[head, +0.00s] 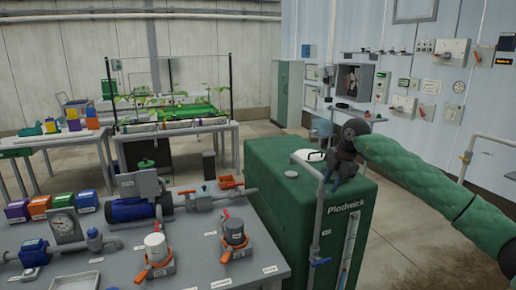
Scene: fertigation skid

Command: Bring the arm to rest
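My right arm, in a green quilted sleeve, comes in from the right edge of the head view. It bends at a dark wrist, and my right gripper (335,182) points down in front of the green Plodwick tank (283,192). The gripper is small and dark here, and I cannot tell whether its fingers are apart. I see nothing clearly held in it. Whether it touches the tank or the grey pipe beside it cannot be told. My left gripper is not in view.
A plant table (180,127) stands behind. Switch boxes (452,52) line the right wall. Floor (395,240) shows right of the tank.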

